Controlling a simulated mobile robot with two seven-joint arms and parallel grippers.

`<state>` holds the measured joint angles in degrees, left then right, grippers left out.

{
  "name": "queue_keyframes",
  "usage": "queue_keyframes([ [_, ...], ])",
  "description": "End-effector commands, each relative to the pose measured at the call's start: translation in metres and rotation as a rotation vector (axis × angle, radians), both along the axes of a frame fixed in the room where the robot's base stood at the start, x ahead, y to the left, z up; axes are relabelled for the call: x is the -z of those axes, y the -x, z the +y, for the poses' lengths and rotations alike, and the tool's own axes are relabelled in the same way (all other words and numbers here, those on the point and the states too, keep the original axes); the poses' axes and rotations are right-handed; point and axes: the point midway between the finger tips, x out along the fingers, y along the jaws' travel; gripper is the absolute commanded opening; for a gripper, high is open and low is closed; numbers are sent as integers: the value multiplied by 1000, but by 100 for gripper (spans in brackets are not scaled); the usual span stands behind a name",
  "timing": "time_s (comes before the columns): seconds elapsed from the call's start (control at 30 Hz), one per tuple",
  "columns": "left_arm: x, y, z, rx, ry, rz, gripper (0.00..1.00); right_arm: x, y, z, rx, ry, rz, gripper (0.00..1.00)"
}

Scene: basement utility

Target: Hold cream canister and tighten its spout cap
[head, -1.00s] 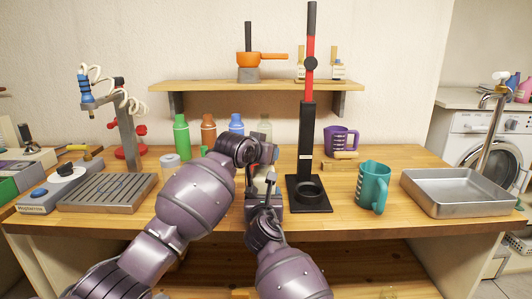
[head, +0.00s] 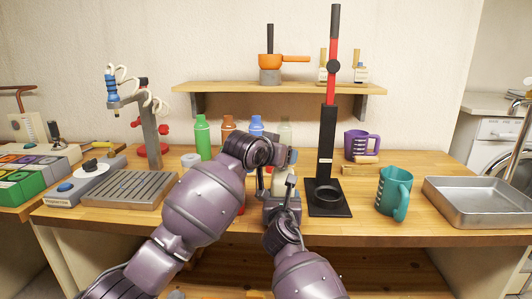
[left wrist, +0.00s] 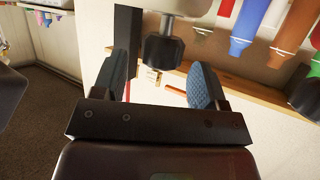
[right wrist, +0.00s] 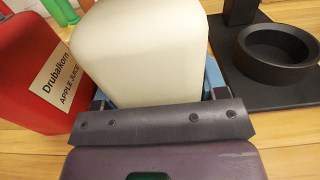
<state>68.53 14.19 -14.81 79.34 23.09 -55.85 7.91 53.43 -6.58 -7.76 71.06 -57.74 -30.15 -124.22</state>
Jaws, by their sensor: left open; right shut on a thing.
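The cream canister (right wrist: 140,50) fills the upper middle of the right wrist view, and my right gripper (right wrist: 160,95) is shut on its sides. In the head view the cream canister (head: 281,186) shows only in part behind my arms. My left gripper (head: 283,160) is above it there, largely hidden by its own wrist. In the left wrist view my left gripper (left wrist: 162,85) is open, with nothing clamped. The dark spout cap (left wrist: 164,48) shows in line with the gap between its fingers; I cannot tell whether they touch it.
A red apple juice canister (right wrist: 38,75) stands close beside the cream one. A black stand (head: 327,198) with a ring base is just right. A teal jug (head: 394,192) and a metal tray (head: 480,200) are farther right. A slatted tray (head: 130,190) is left.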

Motion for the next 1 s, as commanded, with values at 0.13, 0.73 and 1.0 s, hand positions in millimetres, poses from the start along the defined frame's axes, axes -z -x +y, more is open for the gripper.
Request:
queue_keyframes([
  [0.13, -8, 17, 10, 0, -1, -3, 66, 1, 0, 0, 0, 0, 1, 30],
  [0.73, -30, 65, 35, -1, -1, 1, 66, 1, 0, 0, 0, 0, 1, 30],
  [1.0, -30, 65, 35, -1, -2, 0, 66, 0, 0, 0, 0, 0, 1, 30],
])
